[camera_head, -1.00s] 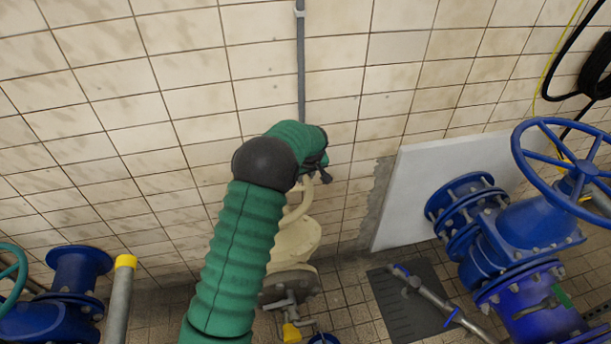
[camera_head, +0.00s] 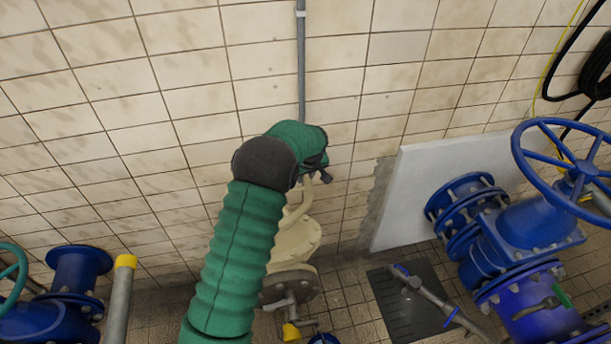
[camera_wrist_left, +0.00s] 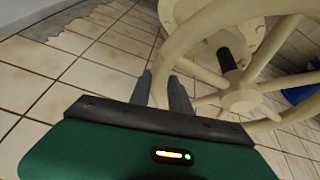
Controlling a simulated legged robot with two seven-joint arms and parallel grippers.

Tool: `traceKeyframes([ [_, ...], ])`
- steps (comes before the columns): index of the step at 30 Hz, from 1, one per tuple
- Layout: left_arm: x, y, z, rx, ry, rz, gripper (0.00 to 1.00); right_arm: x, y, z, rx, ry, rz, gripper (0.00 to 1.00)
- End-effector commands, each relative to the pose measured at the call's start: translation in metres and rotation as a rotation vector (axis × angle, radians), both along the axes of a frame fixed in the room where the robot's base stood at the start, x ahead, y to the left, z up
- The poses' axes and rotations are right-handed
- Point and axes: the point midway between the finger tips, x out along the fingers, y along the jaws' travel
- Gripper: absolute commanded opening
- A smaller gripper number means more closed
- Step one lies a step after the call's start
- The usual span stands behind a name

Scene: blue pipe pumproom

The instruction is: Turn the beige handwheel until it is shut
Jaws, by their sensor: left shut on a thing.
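The beige handwheel (camera_wrist_left: 240,98) fills the upper right of the left wrist view, with its spokes, hub and dark stem showing. In the head view only a small part of its rim (camera_head: 299,212) shows; my green left arm hides the rest. The beige valve body (camera_head: 296,243) stands below it. My left gripper (camera_wrist_left: 164,88) is shut on the wheel's rim, its two dark fingers at the left side of the rim in the wrist view. In the head view the gripper (camera_head: 322,175) is mostly behind the wrist. My right gripper is not in view.
A blue valve with a large blue handwheel (camera_head: 518,160) stands at the right. Another blue valve (camera_head: 75,275) and a yellow-capped grey pipe (camera_head: 120,300) are at the lower left. A white panel (camera_head: 410,190) leans on the tiled wall, and a grey conduit (camera_head: 301,60) runs up it.

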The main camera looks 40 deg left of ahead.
Motion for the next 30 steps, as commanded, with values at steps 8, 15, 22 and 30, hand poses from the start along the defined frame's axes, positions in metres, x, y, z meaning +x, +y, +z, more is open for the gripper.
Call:
traceKeyframes([
  [8, -0.001, -0.002, -0.001, -0.003, 0.002, -0.006, 0.00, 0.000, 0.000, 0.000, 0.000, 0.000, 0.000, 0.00],
  [15, -0.006, -0.009, 0.000, -0.004, 0.001, -0.074, 0.00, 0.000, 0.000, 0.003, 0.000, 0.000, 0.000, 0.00],
  [22, -0.019, -0.023, 0.001, -0.004, 0.003, -0.231, 0.00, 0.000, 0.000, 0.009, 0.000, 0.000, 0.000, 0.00],
  [30, -0.043, -0.041, 0.003, -0.007, 0.003, -0.480, 0.00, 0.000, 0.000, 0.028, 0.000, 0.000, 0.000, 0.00],
])
